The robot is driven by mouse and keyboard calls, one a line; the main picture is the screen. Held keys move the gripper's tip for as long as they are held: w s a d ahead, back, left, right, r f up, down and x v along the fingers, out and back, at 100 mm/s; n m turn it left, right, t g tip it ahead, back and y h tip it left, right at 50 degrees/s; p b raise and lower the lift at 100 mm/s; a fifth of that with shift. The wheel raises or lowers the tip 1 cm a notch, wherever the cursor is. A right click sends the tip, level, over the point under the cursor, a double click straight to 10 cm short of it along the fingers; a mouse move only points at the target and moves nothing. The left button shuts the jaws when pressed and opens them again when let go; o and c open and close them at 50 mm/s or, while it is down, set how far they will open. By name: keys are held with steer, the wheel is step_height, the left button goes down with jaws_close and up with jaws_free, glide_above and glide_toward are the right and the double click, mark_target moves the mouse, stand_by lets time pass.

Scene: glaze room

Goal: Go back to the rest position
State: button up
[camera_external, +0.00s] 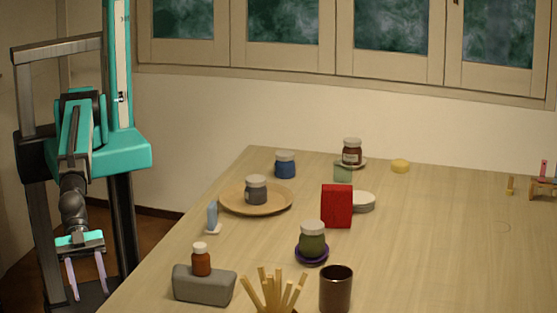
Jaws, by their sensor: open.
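My gripper (86,279) hangs at the lower left, its two pale fingers pointing down and spread apart with nothing between them. It is off the left edge of the wooden table (430,230), beside my teal column. My arm is folded close to the column. No object touches the gripper.
Near the table's left edge stand a grey block (204,287) with a brown bottle (201,261), a blue piece (212,214), and a round wooden plate (233,204) with a grey jar (256,190). A dark cup (336,288) and red box (337,206) stand further right. The table's right side is mostly clear.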

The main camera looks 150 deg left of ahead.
steer(key=s+a+f+g+y, duration=0.1)
steer(key=s+a+f+g, duration=0.2)
steer(key=s+a+f, duration=0.5)
steer(key=s+a+f+n+g+y+b, duration=0.1)
steer(key=s+f+g, duration=0.35)
steer(key=f, duration=0.75)
steer(key=s+a+f+g, duration=0.2)
steer(key=s+a+f, duration=0.3)
steer(key=s+f, duration=0.35)
steer(key=s+a+f+g, duration=0.1)
steer(key=s+f, duration=0.3)
steer(key=s, duration=0.5)
steer(key=s+a+f+n+g, duration=0.1)
steer(key=s+f+g, duration=0.3)
steer(key=s, duration=0.6)
steer(key=s+a+f+g+b, duration=0.1)
steer(key=s+a+f+g, duration=0.1)
steer(key=s, duration=0.8)
steer(key=shift+s+f+g+h, duration=0.2)
steer(key=shift+f+g+h, duration=0.2)
steer(key=shift+f+g, duration=0.4)
